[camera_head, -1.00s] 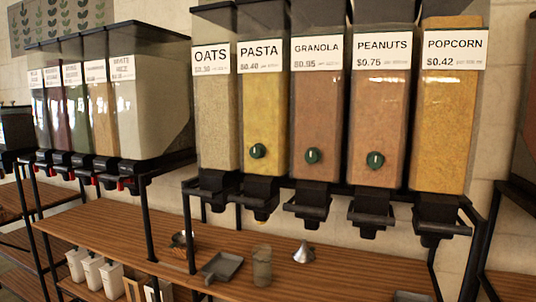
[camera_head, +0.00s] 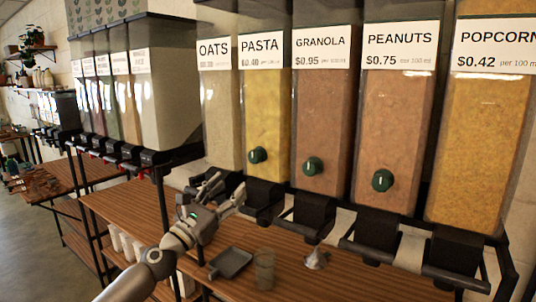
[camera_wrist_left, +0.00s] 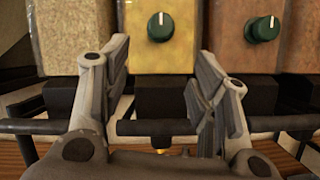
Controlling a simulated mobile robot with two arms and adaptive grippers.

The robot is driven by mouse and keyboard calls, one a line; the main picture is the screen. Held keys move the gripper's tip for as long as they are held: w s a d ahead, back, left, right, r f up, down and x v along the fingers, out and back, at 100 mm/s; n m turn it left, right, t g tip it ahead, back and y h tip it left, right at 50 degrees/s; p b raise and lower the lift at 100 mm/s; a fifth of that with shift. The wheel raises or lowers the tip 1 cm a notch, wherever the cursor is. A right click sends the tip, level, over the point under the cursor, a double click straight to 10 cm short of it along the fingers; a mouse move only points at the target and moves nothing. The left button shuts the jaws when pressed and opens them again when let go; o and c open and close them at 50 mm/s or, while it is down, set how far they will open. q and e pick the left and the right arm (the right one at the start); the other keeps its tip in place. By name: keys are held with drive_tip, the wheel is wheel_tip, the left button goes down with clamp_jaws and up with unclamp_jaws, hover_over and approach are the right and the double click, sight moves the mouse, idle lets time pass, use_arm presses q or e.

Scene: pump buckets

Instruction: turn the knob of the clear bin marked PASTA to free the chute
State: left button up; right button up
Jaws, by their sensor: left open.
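The clear PASTA bin (camera_head: 262,110) holds yellow contents and stands between the OATS and GRANOLA bins. Its round green knob (camera_head: 258,155) sits low on its front, with a light mark on its face. In the left wrist view the knob (camera_wrist_left: 161,27) shows above and between my fingers, its light mark upright. My left gripper (camera_head: 226,190) is open and empty, below and to the left of the knob and apart from it. In the left wrist view its two fingers (camera_wrist_left: 157,75) stand wide apart before the black chute (camera_wrist_left: 166,97). My right gripper is not in view.
GRANOLA (camera_head: 322,110) and PEANUTS (camera_head: 396,110) bins have similar green knobs. A black rail (camera_head: 336,236) runs before the chutes. A dark scoop (camera_head: 230,262), a jar (camera_head: 265,270) and a metal funnel (camera_head: 316,258) stand on the wooden shelf below.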

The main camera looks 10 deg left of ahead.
sight(253, 159)
use_arm(q)
drive_tip(key=x, duration=0.3)
drive_tip(key=r+p+x, duration=0.1)
drive_tip(key=x, duration=0.5)
drive_tip(key=shift+d+r, duration=0.1)
drive_tip(key=shift+r, duration=0.2)
drive_tip(key=shift+w+d+r, duration=0.2)
drive_tip(key=shift+w+r, duration=0.05)
drive_tip(key=shift+w, duration=0.35)
drive_tip(key=c, duration=1)
